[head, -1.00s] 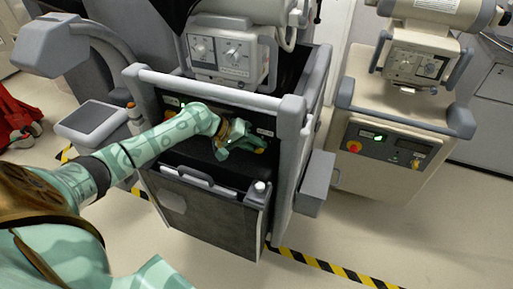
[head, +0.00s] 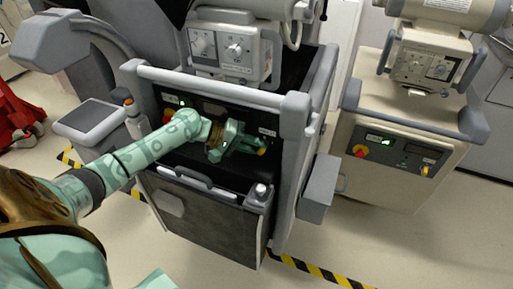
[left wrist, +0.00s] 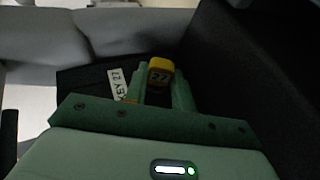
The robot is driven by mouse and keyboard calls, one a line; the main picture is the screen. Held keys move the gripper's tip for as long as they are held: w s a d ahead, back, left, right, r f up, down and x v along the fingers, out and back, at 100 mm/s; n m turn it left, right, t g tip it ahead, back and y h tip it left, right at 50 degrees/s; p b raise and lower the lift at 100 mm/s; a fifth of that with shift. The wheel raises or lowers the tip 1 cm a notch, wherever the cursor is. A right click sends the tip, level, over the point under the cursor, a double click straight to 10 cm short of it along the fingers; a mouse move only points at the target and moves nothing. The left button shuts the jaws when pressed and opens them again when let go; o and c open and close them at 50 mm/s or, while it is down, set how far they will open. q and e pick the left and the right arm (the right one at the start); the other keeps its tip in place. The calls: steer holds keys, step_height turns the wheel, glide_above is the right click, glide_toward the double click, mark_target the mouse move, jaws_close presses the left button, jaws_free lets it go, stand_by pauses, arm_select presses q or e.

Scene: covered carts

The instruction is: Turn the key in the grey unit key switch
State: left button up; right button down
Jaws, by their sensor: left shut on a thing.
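The grey unit (head: 208,220) stands in the middle of the head view, with a dark recessed panel under its top rail. My left gripper (head: 259,149) reaches into this recess and is shut on the yellow key (head: 263,151) at the panel's right side. In the left wrist view, the yellow key head (left wrist: 160,72), marked 27, sits between the fingers of my left gripper (left wrist: 162,88). A tilted white label reading KEY 27 (left wrist: 118,84) lies beside it. The switch body under the key is hidden by the fingers. My right gripper is not in view.
A beige unit (head: 400,190) at the right has its own red-yellow knob, green display and yellow key switch (head: 425,170). The grey unit's white top rail (head: 210,88) runs above my forearm. A lower ledge (head: 200,183) lies below it. Striped tape (head: 310,272) marks the floor.

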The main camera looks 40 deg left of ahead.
arm_select(q)
steer(key=shift+f, duration=0.1)
steer(key=shift+f+t+h+b, duration=0.3)
steer(key=shift+f+h+b, duration=0.2)
steer(key=shift+b, duration=0.65)
steer(key=shift+n+h+b, duration=0.4)
steer(key=shift+b, duration=0.2)
steer(key=shift+r+t, duration=0.25)
steer(key=shift+t, duration=0.05)
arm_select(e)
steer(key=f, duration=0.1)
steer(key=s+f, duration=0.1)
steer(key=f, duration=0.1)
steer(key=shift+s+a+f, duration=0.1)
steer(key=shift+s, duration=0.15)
